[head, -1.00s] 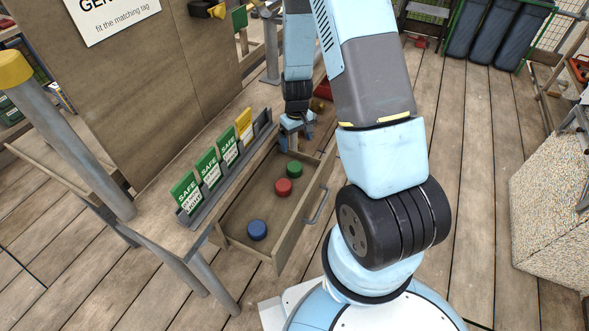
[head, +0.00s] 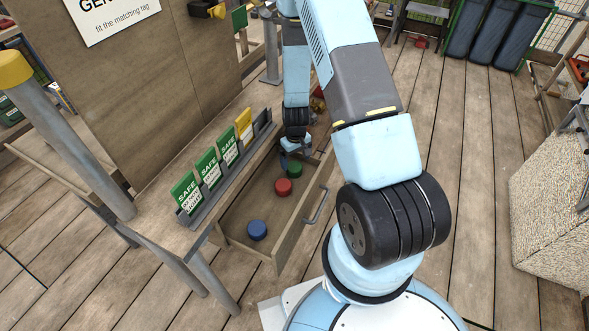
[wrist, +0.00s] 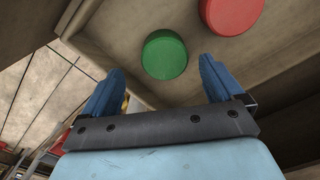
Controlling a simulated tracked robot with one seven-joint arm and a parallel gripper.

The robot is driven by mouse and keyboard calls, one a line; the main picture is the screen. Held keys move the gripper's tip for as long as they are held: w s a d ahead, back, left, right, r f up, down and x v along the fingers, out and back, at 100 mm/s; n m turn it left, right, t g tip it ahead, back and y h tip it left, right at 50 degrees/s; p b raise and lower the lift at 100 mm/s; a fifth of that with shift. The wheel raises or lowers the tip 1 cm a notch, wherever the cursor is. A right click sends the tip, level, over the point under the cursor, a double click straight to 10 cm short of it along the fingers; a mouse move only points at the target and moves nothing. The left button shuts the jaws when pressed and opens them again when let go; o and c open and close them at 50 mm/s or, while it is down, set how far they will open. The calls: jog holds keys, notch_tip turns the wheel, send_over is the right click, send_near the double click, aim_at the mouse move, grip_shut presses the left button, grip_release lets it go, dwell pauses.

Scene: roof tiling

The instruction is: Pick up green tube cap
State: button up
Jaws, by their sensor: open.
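The green tube cap (head: 294,168) lies in the open wooden drawer, at the far end of a row of caps. My gripper (head: 290,158) is over the drawer just beyond it, partly hidden by my own wrist in the head view. In the wrist view the green cap (wrist: 165,55) shows as a round disc ahead of the fingertips. The two blue fingers (wrist: 160,82) are spread apart and empty. The cap is toward the middle of the gap between them, and the gripper does not hold it.
A red cap (head: 283,187) lies close to the green one, and a blue cap (head: 257,230) lies nearer the drawer's front end. The drawer walls (head: 290,240) stand around them. A rack of green and yellow tags (head: 230,150) stands on the bench beside the drawer.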

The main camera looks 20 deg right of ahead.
aim_at(294, 166)
jog(key=shift+s+a+f, duration=0.1)
jog(key=shift+a+f, duration=0.05)
jog(key=shift+f, duration=1)
jog(key=shift+a+f, duration=0.15)
jog(key=shift+f, duration=0.95)
jog(key=c, duration=1.1)
jog(key=shift+r, duration=0.1)
notch_tip(294, 166, up, 18)
